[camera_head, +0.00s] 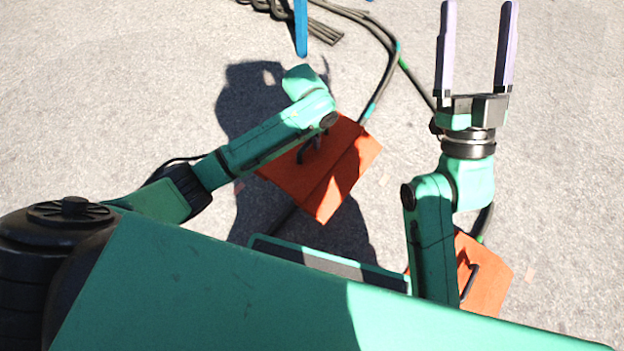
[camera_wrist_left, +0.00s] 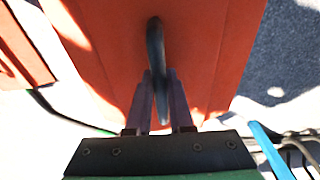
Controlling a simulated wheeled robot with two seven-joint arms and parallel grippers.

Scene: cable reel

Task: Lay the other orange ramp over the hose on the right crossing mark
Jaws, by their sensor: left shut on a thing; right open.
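One orange ramp (camera_head: 345,175) with a dark handle (camera_wrist_left: 155,45) lies under my left wrist in the head view. It covers part of the dark hose (camera_head: 378,85); I cannot tell whether it touches the ground. My left gripper (camera_wrist_left: 160,100) is shut on that handle; its fingers are mostly hidden in the head view. Another orange ramp (camera_head: 490,283) is at the lower right, partly behind my right arm, with a hose running to its upper edge. It also seems to show at the left wrist view's left edge (camera_wrist_left: 20,50). My right gripper (camera_head: 478,50) is open and empty.
Small pale orange marks (camera_head: 385,180) lie on the grey ground beside the ramps. A blue post (camera_head: 300,28) and bundled dark hose (camera_head: 315,25) are at the top. Open ground lies at the far left and right.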

